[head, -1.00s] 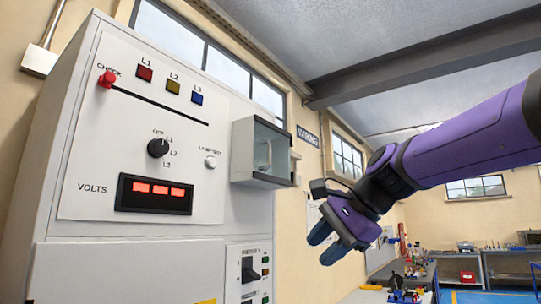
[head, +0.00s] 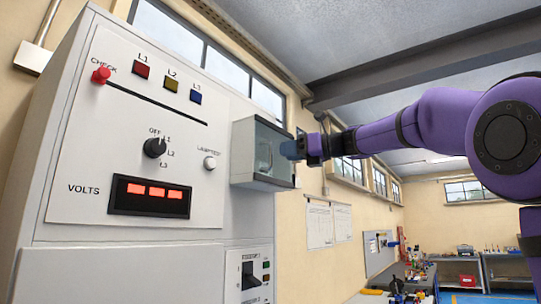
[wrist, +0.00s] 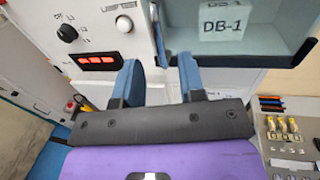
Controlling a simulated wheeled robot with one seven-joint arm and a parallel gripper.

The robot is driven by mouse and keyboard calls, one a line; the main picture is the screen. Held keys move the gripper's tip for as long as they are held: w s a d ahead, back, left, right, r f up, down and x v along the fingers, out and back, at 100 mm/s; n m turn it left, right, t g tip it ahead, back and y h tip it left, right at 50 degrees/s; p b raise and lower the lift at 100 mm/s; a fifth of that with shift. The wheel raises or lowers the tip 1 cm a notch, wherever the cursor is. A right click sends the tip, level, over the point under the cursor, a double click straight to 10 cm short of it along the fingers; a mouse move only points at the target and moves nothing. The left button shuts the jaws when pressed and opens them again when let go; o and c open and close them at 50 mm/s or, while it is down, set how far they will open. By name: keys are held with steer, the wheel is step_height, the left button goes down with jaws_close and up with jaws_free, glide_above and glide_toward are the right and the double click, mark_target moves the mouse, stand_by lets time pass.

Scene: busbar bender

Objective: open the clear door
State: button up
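The clear door (head: 272,153) is on the front of a small grey box that sticks out from the cabinet's right part. It looks closed, with a pale upright shape behind it. In the wrist view the box (wrist: 285,52) is at the upper right, with a DB-1 label (wrist: 223,27) inside. My gripper (head: 291,150) is at the box's right front edge in the head view. I cannot tell if a finger touches the door.
The cabinet front (head: 92,200) carries a red check button (head: 101,75), a selector knob (head: 155,148), a lamp-test button (head: 210,163) and a red volts display (head: 150,193). A lower switch (head: 250,275) sits under the box. Workbenches (head: 480,270) stand far behind at right.

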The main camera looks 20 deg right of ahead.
mark_target(271, 164)
steer(key=x, duration=0.6)
jaws_close()
